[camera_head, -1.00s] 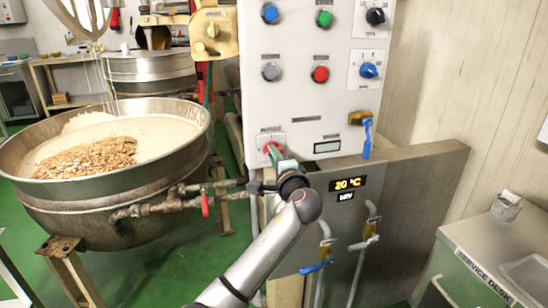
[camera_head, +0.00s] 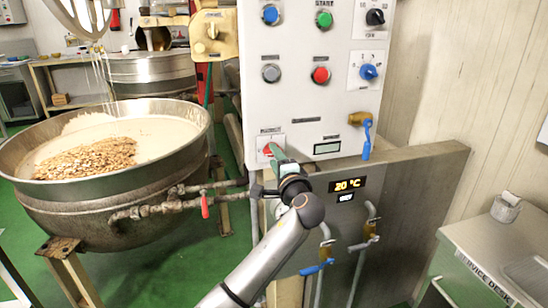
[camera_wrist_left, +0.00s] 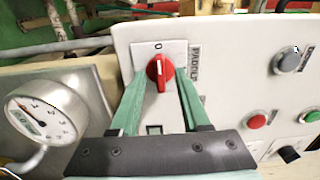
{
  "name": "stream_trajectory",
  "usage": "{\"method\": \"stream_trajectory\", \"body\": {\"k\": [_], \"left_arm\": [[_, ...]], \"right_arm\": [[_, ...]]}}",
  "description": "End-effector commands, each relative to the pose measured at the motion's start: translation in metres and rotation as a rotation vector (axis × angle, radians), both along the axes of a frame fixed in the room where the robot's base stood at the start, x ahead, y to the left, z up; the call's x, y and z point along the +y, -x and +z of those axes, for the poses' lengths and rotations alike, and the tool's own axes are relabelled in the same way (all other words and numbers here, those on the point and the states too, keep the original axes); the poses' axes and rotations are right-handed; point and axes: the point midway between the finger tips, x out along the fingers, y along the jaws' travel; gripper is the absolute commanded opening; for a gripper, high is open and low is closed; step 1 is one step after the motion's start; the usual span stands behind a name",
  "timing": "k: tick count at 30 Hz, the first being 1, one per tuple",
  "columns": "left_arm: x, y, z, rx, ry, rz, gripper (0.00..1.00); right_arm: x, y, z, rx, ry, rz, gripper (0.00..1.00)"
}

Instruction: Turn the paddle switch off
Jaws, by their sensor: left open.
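The paddle switch is a red rotary knob (camera_wrist_left: 160,72) on a white plate labelled PADDLE, with a 0 at the top of the plate in the left wrist view. A white mark on the knob lies roughly in line with the 0. In the head view the knob (camera_head: 270,147) shows as a bit of red low on the white panel, partly hidden by my gripper. My left gripper (camera_head: 273,153) is open at the knob. In the left wrist view its green fingers (camera_wrist_left: 161,76) stand on either side of the knob; contact is unclear. My right gripper is not in view.
The white control panel (camera_head: 300,105) carries several buttons and dials above the switch. A large kettle (camera_head: 110,190) of pale mix and nuts stands left. A gauge (camera_wrist_left: 42,115) shows beside the panel. Pipes with a red valve handle (camera_head: 205,206) run left of my arm. A metal counter is right.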

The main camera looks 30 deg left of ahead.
Motion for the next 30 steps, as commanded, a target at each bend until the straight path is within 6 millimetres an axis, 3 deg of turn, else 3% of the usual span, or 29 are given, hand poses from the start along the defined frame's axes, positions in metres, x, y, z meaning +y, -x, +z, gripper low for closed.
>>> {"method": "stream_trajectory", "body": {"k": [9,15,30], "left_arm": [[-0.052,0.044,-0.001,0.001,0.006,-0.004,0.46],[-0.077,0.065,-0.001,0.002,0.004,-0.002,0.46],[-0.086,0.074,-0.001,0.001,0.002,0.000,0.46]], "right_arm": [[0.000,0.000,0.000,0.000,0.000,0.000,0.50],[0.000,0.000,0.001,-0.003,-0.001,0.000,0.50],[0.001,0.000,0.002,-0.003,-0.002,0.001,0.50]]}}
